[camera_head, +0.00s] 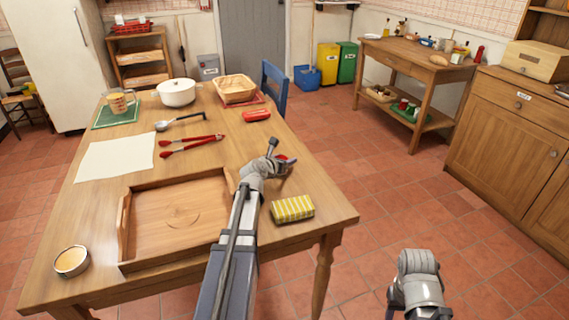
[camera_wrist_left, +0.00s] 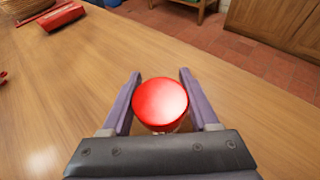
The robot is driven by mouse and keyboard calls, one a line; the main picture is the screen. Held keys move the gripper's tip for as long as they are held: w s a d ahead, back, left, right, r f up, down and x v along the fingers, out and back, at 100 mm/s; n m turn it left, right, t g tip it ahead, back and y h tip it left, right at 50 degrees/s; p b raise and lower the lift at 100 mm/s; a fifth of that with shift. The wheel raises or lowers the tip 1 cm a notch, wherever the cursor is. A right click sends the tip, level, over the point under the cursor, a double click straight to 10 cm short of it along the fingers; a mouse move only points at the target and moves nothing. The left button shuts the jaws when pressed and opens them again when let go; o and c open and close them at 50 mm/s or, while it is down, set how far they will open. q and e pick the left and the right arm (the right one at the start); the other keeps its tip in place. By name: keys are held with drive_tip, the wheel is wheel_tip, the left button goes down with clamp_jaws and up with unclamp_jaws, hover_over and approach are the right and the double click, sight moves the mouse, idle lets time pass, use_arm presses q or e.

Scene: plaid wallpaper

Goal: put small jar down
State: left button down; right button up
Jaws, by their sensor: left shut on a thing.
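The small jar has a round red lid and sits between the two fingers of my left gripper (camera_wrist_left: 160,97) in the left wrist view, where its lid (camera_wrist_left: 160,102) faces the camera. In the head view the jar (camera_head: 284,160) is partly hidden by my left gripper (camera_head: 278,158), over the right part of the wooden table (camera_head: 225,150). The gripper is shut on the jar. I cannot tell whether the jar's base touches the tabletop. My right arm's end (camera_head: 416,275) is at the lower right, off the table, and its fingers do not show clearly.
A yellow striped packet (camera_head: 292,208) lies near the jar, toward the table's front right. A wooden tray (camera_head: 129,222) is to the left, with red tongs (camera_head: 190,145) behind it. A red case (camera_head: 256,115) lies farther back. Bare tabletop surrounds the jar.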

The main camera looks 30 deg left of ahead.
use_arm(q)
drive_tip(key=c, duration=0.6)
unclamp_jaws()
drive_tip(key=shift+f, duration=0.15)
drive_tip(key=o, duration=0.5)
drive_tip(key=shift+c, duration=0.2)
drive_tip(key=shift+r, duration=0.3)
drive_tip(key=p+v, duration=0.4)
drive_tip(key=v, duration=0.8)
drive_tip(key=shift+f+p, duration=0.1)
drive_tip(key=shift+p, duration=0.25)
